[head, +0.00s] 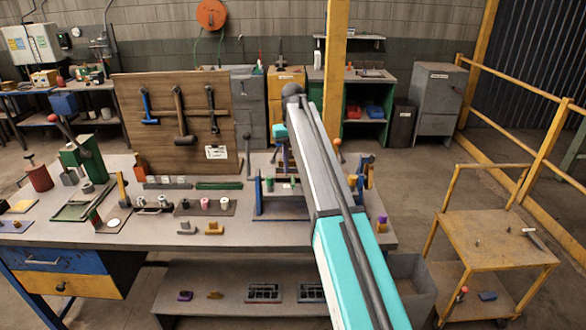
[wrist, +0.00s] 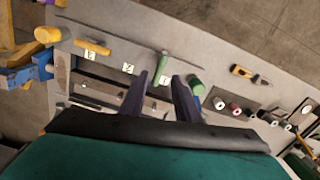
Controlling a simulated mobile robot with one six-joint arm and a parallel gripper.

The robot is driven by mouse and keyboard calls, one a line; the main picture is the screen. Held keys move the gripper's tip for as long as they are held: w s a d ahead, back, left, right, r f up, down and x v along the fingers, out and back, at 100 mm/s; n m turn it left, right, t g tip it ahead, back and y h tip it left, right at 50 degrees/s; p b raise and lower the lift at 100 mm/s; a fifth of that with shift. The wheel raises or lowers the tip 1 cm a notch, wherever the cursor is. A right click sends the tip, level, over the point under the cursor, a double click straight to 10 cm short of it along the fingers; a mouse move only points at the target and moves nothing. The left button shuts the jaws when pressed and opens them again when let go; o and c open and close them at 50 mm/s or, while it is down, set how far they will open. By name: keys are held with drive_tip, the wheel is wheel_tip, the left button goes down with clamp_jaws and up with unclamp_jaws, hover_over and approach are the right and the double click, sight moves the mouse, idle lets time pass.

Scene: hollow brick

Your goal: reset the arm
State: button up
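My gripper (wrist: 160,80) shows in the wrist view as two dark fingers standing apart, with no object seen held between them. It points at a labelled rack (wrist: 100,92) on the workbench, and a green-handled piece (wrist: 163,64) lies beyond the fingertips. I cannot tell how far the fingertips are from it. In the head view my arm reaches forward over the workbench (head: 130,250), and its own links hide most of my gripper.
A wooden tool board (head: 150,100) with hanging hammers stands at the bench's back. Small parts and a green press (head: 82,155) crowd the left. A yellow post (head: 334,70) rises behind.

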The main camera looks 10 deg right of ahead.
drive_tip(key=shift+r, duration=0.65)
drive_tip(key=shift+f, duration=0.1)
drive_tip(key=s+d+f, duration=0.1)
drive_tip(key=s+f, duration=0.7)
drive_tip(key=f, duration=0.4)
drive_tip(key=s+f, duration=0.7)
drive_tip(key=f, duration=0.5)
drive_tip(key=s+f+g+b, duration=0.3)
drive_tip(key=s+f+b, duration=0.1)
drive_tip(key=s+f, duration=1.5)
drive_tip(key=s+f+g+b, duration=0.2)
drive_tip(key=s+f+b, duration=0.2)
drive_tip(key=s+f, duration=1.6)
drive_tip(key=s, duration=0.5)
drive_tip(key=shift+s+d+f+m+g, duration=0.15)
drive_tip(key=shift+d+f+m+g, duration=0.1)
drive_tip(key=shift+d+m+g, duration=0.15)
